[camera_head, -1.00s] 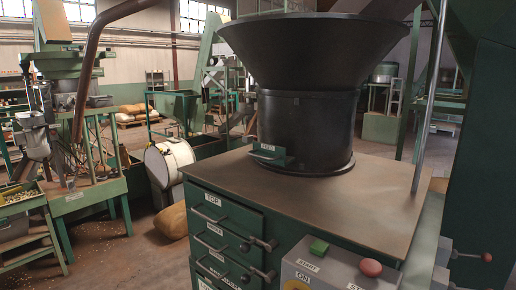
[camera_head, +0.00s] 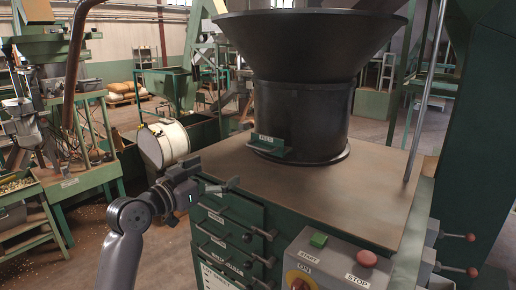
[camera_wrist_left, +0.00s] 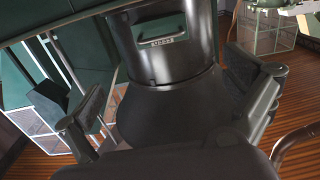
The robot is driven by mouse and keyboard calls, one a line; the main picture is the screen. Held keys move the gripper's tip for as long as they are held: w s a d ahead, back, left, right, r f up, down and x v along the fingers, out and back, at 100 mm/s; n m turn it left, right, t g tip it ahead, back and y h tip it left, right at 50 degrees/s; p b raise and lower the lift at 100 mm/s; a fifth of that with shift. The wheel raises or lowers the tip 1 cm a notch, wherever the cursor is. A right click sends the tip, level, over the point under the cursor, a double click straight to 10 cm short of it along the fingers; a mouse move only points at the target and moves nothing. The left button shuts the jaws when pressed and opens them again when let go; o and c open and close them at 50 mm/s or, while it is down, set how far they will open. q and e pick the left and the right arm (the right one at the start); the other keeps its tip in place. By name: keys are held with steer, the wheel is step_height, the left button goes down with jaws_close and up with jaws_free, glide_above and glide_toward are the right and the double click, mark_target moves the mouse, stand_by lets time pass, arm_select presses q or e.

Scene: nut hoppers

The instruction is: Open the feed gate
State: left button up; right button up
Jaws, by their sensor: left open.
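The feed gate (camera_head: 270,147) is a small green plate with a handle and a label, low on the front of the black hopper (camera_head: 300,105). It looks shut against the hopper. In the left wrist view the gate (camera_wrist_left: 160,30) shows near the top, upside down, with its handle and label. My left gripper (camera_head: 222,186) is open and empty, left of and nearer than the gate, by the machine's left edge. In the left wrist view its fingers (camera_wrist_left: 165,92) are spread wide, apart from the gate. My right gripper is not in view.
The hopper stands on a brown machine top (camera_head: 360,185), mostly bare. Green drawers with protruding handles (camera_head: 238,238) are below the left gripper. A control box (camera_head: 335,264) with green and red buttons is at the front. A metal post (camera_head: 430,90) rises at right.

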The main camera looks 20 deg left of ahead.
mark_target(258, 148)
arm_select(q)
steer(key=p+x, duration=0.5)
steer(key=x, duration=1.1)
steer(key=shift+r, duration=0.2)
steer(key=shift+w+d, duration=0.2)
steer(key=shift+w, duration=0.35)
